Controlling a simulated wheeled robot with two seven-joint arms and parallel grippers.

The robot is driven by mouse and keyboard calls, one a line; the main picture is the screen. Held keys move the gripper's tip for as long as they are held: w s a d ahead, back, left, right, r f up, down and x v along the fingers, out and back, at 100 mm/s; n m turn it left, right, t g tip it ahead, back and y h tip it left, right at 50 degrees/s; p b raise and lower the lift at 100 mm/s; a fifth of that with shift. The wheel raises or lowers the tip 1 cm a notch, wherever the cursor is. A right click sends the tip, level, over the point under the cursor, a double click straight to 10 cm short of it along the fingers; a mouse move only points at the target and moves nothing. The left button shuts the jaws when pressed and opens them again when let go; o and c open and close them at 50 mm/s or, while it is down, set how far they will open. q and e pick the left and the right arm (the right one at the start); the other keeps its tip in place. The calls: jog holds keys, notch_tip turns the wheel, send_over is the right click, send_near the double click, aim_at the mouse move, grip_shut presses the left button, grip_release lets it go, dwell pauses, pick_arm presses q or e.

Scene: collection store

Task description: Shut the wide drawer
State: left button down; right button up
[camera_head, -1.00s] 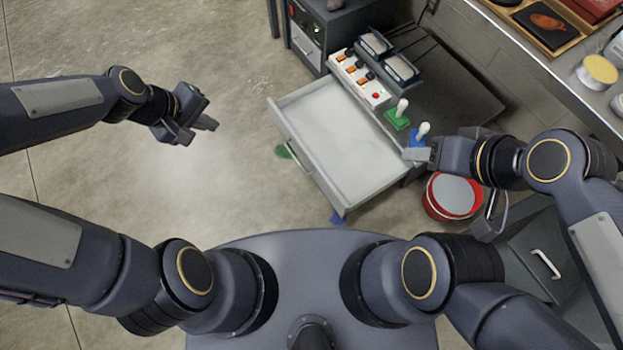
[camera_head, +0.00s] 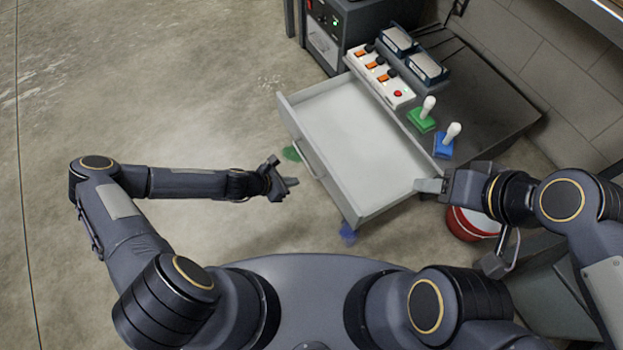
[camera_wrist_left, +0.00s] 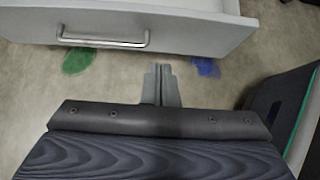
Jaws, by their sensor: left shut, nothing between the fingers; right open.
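The wide drawer (camera_head: 345,140) is pulled out of its low dark cabinet (camera_head: 490,90) and looks empty inside. Its front panel with a bar handle (camera_head: 307,160) faces the lower left. The drawer front (camera_wrist_left: 200,32) and handle (camera_wrist_left: 105,40) also cross the top of the left wrist view. My left gripper (camera_head: 290,184) is shut and empty, in front of the drawer and apart from it, just left of the front panel. Its closed fingers (camera_wrist_left: 161,85) point toward the drawer front. My right gripper (camera_head: 430,186) is beside the drawer's right side; whether it touches the drawer is unclear.
On the cabinet top are a white switch panel (camera_head: 380,75), a green-based stamp (camera_head: 422,118) and a blue-based stamp (camera_head: 446,142). A red bucket (camera_head: 470,225) stands beneath my right arm. Open floor (camera_head: 150,100) lies left of the drawer.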

aim_at(329, 175)
pick_arm(q)
jog(key=b+x, duration=0.1)
jog(key=x, duration=0.3)
jog(key=b+x, duration=0.2)
jog(key=x, duration=0.1)
jog(key=d+r+b+x, duration=0.1)
jog(key=x, duration=0.3)
jog(key=shift+w+d+f, duration=0.1)
jog(key=shift+w+d, duration=0.1)
jog(key=shift+w, duration=0.15)
jog(key=shift+w+d+b, duration=0.3)
jog(key=shift+w+d, duration=0.05)
jog(key=shift+d, duration=0.25)
pick_arm(e)
notch_tip(329, 175, down, 5)
jog(key=shift+r, duration=0.1)
pick_arm(q)
jog(key=shift+d, duration=0.1)
